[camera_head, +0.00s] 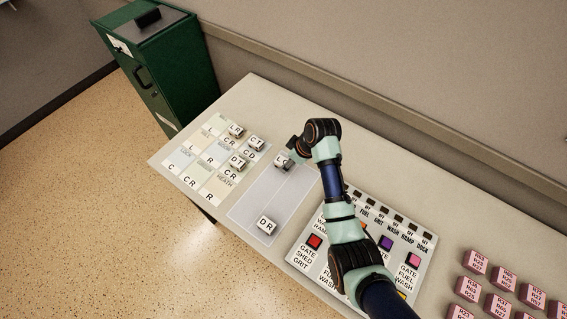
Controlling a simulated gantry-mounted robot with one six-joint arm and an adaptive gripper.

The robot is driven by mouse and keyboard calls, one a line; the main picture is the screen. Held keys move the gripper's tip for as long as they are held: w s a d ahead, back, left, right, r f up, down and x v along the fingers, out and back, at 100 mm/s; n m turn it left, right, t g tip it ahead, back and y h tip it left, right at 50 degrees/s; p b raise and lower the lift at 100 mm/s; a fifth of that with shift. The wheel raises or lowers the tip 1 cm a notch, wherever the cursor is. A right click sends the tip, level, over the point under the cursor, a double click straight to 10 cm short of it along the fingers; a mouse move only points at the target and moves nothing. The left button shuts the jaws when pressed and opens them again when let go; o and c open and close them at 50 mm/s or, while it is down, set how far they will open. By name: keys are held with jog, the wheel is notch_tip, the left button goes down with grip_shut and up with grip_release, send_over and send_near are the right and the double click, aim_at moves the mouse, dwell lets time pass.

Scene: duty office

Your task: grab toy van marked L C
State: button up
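A white toy van (279,162) sits at the upper end of the pale marked strip, partly hidden by my gripper; its label begins with what looks like an L, and the rest is covered or too small to read. My gripper (289,161) is right at this van, at its right side and above it. Its fingers are too small and too hidden to show whether they are open or shut, or whether they touch the van. Other white vans stand apart from it: DR (267,226) at the strip's lower end, and LR (237,131), CT (257,144) and DT (238,162) on the lettered grid.
The lettered grid (189,184) is at the table's left end. A panel of coloured buttons (303,262) lies under my arm. Several pink blocks (475,262) stand at right. A green cabinet (165,62) stands behind. The strip's middle (262,193) is clear.

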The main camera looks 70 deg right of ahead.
jog(key=x, duration=0.1)
jog(key=b+x, duration=0.1)
jog(key=x, duration=0.1)
jog(key=b+x, duration=0.1)
jog(key=x, duration=0.1)
jog(key=shift+w+d, duration=0.15)
jog(key=shift+d, duration=0.2)
jog(key=c, duration=1.2)
notch_tip(320, 180, up, 20)
jog(key=p, duration=0.4)
jog(key=shift+p, duration=0.4)
